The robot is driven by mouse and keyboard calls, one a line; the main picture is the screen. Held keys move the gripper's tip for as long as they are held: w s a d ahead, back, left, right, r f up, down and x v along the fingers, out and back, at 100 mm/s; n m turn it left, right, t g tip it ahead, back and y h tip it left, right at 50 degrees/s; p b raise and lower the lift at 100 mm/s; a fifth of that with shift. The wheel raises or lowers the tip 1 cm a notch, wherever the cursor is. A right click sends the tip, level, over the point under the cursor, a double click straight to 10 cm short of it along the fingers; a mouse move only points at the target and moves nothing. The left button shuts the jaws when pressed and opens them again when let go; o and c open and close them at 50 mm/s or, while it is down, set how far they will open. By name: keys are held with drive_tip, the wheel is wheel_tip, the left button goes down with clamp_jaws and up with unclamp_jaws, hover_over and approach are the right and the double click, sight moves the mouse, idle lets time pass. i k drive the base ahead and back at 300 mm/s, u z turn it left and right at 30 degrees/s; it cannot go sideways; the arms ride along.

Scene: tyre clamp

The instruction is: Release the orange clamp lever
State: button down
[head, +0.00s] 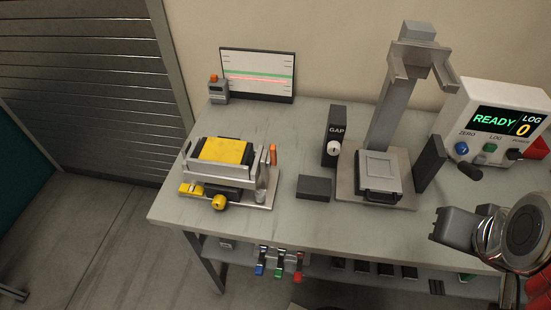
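The orange clamp lever (273,153) is small and stands about upright at the right end of a grey clamp fixture (262,196) on the left half of the bench. A yellow block (222,150) sits in the fixture, with a yellow knob (219,202) at its front. My gripper (462,222) is at the right edge of the view, above the bench's front right part, far from the lever. I see nothing held in it. Its fingers are seen at an angle, so its opening is unclear.
A tall grey stand (390,105) with a plate at its foot, a dark GAP block (335,135) and a low dark block (314,188) stand between my gripper and the fixture. A READY display box (495,120) is at right. The bench's front left (180,212) is clear.

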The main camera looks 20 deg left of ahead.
sight(271, 160)
drive_tip(key=k, duration=1.05)
drive_tip(key=u, duration=1.65)
drive_tip(key=i, duration=1)
drive_tip(key=z, duration=0.05)
